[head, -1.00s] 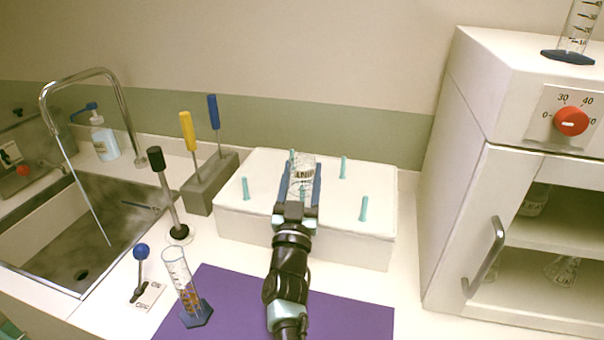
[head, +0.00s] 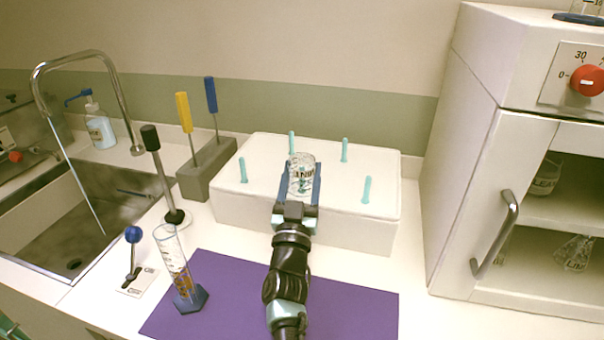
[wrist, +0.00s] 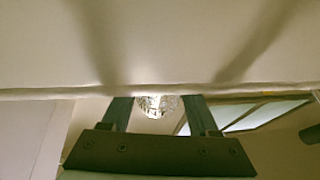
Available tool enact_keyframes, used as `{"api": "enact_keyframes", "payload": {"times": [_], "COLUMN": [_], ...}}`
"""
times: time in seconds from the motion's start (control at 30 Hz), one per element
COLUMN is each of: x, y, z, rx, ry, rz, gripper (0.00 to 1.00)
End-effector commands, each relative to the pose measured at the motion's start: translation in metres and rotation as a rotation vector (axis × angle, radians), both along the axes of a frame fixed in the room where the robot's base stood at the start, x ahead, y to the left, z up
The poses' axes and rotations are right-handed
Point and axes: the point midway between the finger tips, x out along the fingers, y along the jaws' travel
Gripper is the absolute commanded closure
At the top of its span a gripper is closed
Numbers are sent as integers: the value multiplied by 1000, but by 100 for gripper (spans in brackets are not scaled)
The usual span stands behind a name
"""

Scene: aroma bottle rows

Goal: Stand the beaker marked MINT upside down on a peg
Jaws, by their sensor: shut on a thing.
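My gripper (head: 301,180) is shut on a clear glass beaker (head: 302,172) with dark lettering, held between its two blue fingers. The lettering is partly readable and fits MINT. In the wrist view the beaker (wrist: 157,104) shows between the fingers, partly hidden by the block's edge. Teal pegs stand clear at back (head: 344,150), left (head: 243,170) and right (head: 366,190).
A graduated cylinder (head: 175,256) stands on the purple mat (head: 235,315) at left front. A grey holder (head: 207,178) with blue and yellow handled tools is left of the block. The sink (head: 75,235) is far left; a cabinet (head: 450,150) with more glassware is right.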

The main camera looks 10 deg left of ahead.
Motion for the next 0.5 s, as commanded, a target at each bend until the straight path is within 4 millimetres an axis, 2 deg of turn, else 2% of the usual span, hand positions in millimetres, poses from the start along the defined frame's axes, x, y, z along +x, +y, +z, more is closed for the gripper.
{"api": "enact_keyframes", "payload": {"times": [0.03,0.07,0.2,0.23,0.27,0.5], "x": [0,0,0,0,0,0], "y": [0,0,0,0,0,0], "z": [0,0,0,0,0,0], "rx": [0,0,0,0,0,0], "ry": [-1,-1,-1,-1,-1,0], "rz": [0,0,0,0,0,0], "gripper": [94,36,11,5,5,5]}}
